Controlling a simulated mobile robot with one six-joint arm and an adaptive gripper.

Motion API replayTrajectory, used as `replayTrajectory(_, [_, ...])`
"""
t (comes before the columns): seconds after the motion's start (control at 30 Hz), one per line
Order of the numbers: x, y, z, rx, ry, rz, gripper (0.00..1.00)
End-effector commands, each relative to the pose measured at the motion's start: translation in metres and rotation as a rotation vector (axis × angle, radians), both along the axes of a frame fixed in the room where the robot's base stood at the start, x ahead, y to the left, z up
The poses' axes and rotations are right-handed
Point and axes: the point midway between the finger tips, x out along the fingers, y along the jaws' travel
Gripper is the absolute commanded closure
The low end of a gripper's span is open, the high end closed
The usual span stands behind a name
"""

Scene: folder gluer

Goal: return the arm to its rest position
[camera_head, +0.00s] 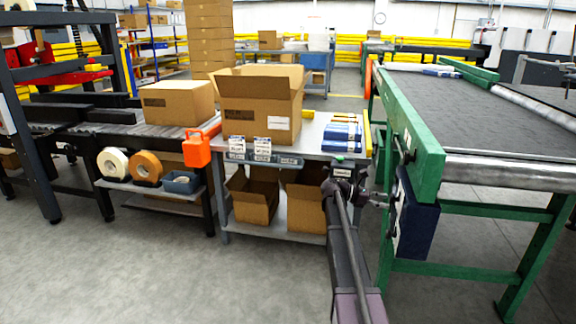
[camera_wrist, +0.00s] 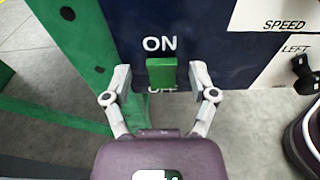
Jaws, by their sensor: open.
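My gripper (camera_wrist: 160,78) is open in the wrist view, with one finger on each side of a green switch (camera_wrist: 161,72). Nothing is held, and I cannot tell whether a finger touches the switch. The switch sits on a dark blue control box (camera_wrist: 205,25), below the word ON; the word OFF under it is partly hidden. In the head view my arm (camera_head: 345,240) is stretched forward and my gripper (camera_head: 384,198) is at the left side of the same blue box (camera_head: 416,225).
The green conveyor frame (camera_head: 410,125) stands close on the right. A grey table (camera_head: 312,135) with an open carton (camera_head: 258,105) is left of my gripper. Open floor (camera_head: 130,265) lies at lower left.

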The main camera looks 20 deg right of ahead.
Motion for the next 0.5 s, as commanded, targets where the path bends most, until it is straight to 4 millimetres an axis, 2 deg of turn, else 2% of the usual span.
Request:
replayTrajectory(0.27, [-0.004,0.01,-0.006,0.013,-0.042,0.009,0.26])
replayTrajectory(0.37, [-0.007,0.023,-0.015,0.033,-0.104,0.022,0.26])
replayTrajectory(0.5, [-0.016,0.054,-0.035,0.082,-0.248,0.037,0.26])
